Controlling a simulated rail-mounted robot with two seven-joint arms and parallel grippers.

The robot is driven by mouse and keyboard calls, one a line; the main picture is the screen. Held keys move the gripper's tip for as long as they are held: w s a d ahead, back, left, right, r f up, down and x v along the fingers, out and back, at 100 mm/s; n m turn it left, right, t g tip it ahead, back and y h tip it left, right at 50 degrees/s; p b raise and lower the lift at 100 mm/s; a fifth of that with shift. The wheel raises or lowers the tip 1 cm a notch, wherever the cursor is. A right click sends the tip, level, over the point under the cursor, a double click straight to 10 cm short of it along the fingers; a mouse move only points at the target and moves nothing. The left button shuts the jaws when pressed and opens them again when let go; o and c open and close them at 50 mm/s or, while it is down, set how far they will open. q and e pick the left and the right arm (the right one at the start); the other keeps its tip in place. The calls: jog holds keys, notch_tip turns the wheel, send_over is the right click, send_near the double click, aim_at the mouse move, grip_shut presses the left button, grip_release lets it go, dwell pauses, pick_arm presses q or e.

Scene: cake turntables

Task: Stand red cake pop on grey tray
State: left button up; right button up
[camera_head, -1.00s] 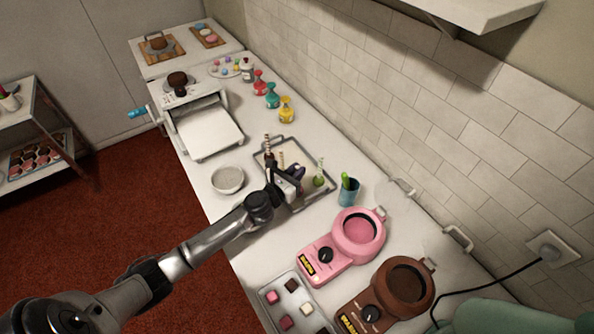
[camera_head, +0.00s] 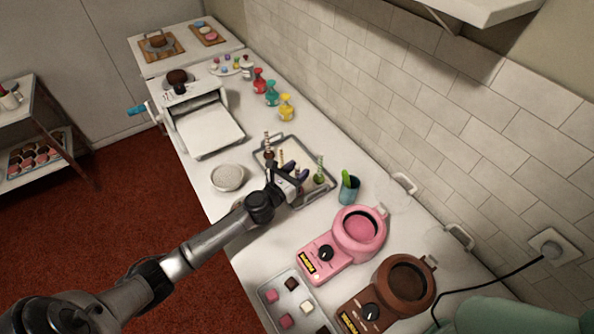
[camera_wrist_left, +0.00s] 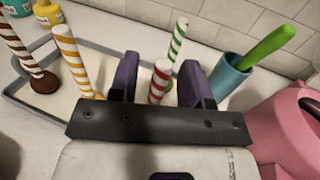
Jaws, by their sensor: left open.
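The red cake pop shows as a red-and-white striped stick (camera_wrist_left: 160,81) in the left wrist view, upright between my fingers; its lower end is hidden behind my gripper. My left gripper (camera_head: 297,174) is open over the front part of the grey tray (camera_head: 309,153), with its two purple fingers (camera_wrist_left: 159,80) apart on either side of the stick. I see gaps between stick and fingers. On the tray also stand a brown-striped pop (camera_wrist_left: 22,58), a yellow-striped pop (camera_wrist_left: 74,62) and a green-striped pop (camera_wrist_left: 178,42). My right gripper is out of view.
A blue cup with a green-handled tool (camera_head: 348,188) stands just right of the tray. A white bowl (camera_head: 228,178) is to its left. Pink (camera_head: 357,235) and brown (camera_head: 402,283) melting pots stand in front. Colored bottles (camera_head: 272,95) stand behind.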

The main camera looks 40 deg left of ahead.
pick_arm(q)
jog(key=shift+s, duration=0.1)
jog(key=shift+s, duration=0.3)
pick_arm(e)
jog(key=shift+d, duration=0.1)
pick_arm(q)
jog(key=s, duration=1.3)
jog(key=shift+d, duration=0.15)
